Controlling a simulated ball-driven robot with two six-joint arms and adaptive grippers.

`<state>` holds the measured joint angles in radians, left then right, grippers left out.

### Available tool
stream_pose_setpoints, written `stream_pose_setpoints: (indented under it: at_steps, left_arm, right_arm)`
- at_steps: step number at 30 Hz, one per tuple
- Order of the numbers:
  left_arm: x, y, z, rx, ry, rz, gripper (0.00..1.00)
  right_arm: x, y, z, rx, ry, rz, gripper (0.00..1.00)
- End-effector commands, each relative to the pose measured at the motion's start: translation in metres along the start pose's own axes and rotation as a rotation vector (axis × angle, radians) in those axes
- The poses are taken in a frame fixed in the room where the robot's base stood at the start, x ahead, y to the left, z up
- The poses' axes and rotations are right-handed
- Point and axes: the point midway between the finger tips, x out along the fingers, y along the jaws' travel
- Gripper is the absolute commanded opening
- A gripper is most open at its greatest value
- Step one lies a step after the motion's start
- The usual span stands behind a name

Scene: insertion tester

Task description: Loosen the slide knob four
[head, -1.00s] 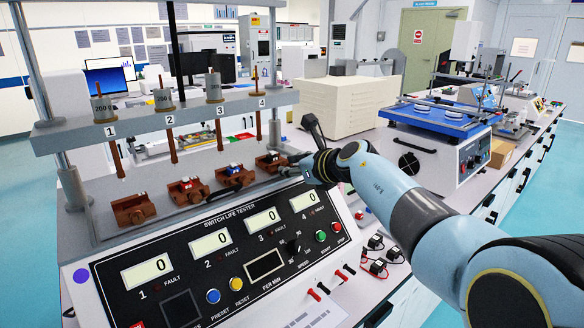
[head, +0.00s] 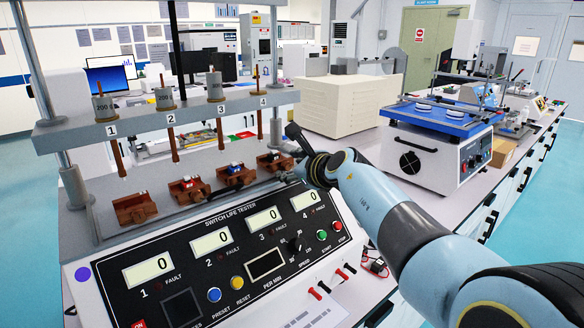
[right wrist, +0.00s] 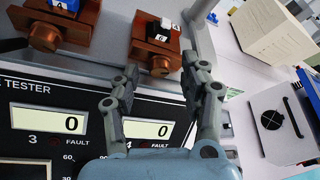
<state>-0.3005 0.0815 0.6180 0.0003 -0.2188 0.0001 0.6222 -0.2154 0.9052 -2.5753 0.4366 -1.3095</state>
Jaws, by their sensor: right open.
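Slide four (head: 270,160) is the rightmost brown block on the insertion tester, below the rod marked 4. In the right wrist view the same brown block (right wrist: 143,48) shows a round knob (right wrist: 160,66) on its front and a white and black switch on top. My right gripper (right wrist: 158,82) is open, its two fingers either side of the knob's line and just short of it, with no contact visible. In the head view my right gripper (head: 291,173) is beside slide four, its fingers small and partly hidden. My left gripper is not in view.
The tester's panel (head: 228,262) with displays, buttons and a speed dial slopes below the slides. Slide three (head: 236,176) is close on the left. A metal post stands right of slide four in the right wrist view. A beige box (head: 338,103) stands behind my right arm.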

Motion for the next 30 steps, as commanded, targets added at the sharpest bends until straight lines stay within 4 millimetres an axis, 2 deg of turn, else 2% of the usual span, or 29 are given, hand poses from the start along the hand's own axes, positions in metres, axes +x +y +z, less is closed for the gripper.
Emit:
stream_pose_setpoints:
  at_steps: [15, 20, 30]
  left_arm:
    - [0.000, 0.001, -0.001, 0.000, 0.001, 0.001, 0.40]
    - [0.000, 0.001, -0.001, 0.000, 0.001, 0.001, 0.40]
    - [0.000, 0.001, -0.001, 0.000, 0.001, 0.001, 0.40]
  right_arm:
    - [-0.029, -0.040, 0.072, 0.000, -0.003, -0.002, 0.45]
    - [-0.033, -0.045, 0.081, -0.001, 0.000, -0.001, 0.45]
    - [-0.033, -0.045, 0.081, 0.013, 0.000, 0.000, 0.45]
